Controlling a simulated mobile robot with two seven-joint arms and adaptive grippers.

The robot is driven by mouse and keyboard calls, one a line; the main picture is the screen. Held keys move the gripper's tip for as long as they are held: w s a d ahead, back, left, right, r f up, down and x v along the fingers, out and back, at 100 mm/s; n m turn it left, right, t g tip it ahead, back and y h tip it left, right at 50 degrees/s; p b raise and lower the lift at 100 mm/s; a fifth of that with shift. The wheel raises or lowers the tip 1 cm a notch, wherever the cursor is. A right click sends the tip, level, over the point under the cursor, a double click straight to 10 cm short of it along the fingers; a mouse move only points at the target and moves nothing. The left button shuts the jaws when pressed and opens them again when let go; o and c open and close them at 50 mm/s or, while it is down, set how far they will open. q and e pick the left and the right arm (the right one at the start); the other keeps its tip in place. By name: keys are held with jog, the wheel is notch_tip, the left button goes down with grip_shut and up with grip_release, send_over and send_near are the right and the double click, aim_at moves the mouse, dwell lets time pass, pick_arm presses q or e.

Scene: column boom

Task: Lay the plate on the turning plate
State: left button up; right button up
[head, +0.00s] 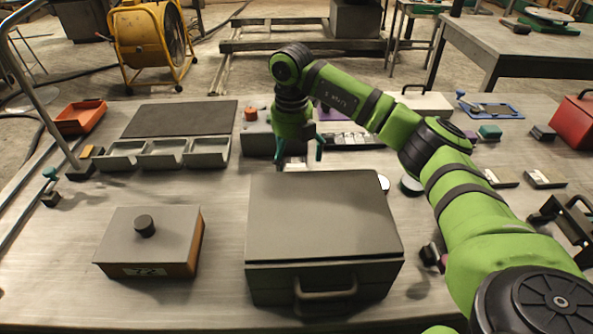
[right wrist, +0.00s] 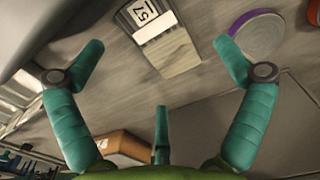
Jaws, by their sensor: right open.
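My right gripper (head: 300,160) is open and empty, pointing down just behind the large grey case. In the right wrist view its teal fingers (right wrist: 160,70) are spread with nothing between them. That view shows a grey disc with a purple rim (right wrist: 257,36) beyond the right-hand finger; I cannot tell if it is the plate. A pale round disc on a green base (head: 549,16) stands on the far right table, perhaps the turning plate.
The large grey case (head: 323,222) fills the front middle. A lidded box with a black knob (head: 150,240) stands left of it. Grey bins (head: 163,154), an orange tray (head: 80,117) and a red box (head: 575,121) stand farther back. The worktop between box and case is clear.

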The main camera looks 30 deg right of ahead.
aim_at(291, 166)
notch_tip(291, 166, down, 3)
jog(key=shift+w+f, duration=0.15)
jog(key=shift+f, duration=0.05)
jog(key=shift+c, duration=0.4)
jog(key=c, duration=1.6)
jog(key=shift+r, duration=0.15)
